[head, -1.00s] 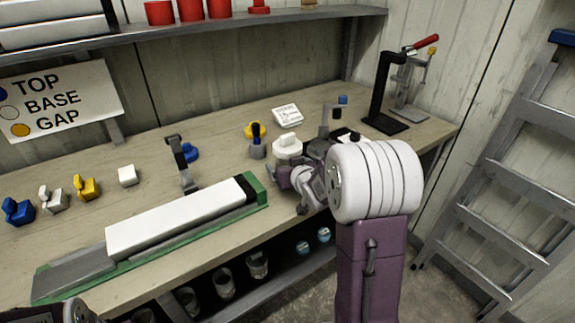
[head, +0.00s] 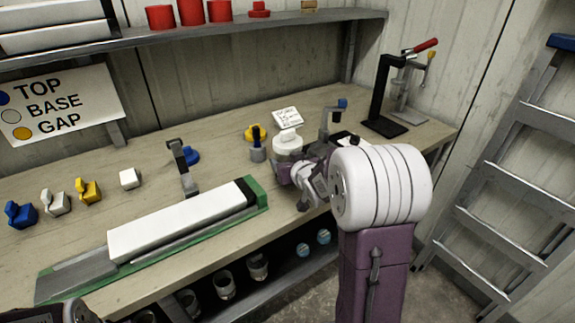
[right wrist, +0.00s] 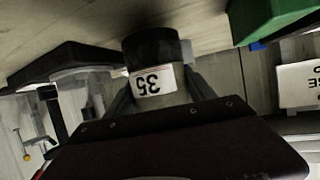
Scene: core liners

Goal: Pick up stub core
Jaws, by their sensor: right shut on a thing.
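The green tray (head: 262,193) holds a long white block (head: 180,222). Clamp posts (head: 186,170), coloured clips (head: 88,190) and a small card (head: 287,117) stand on the bench. A black press (head: 385,95) stands at the back right. A ladder (head: 510,180) leans at the right.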

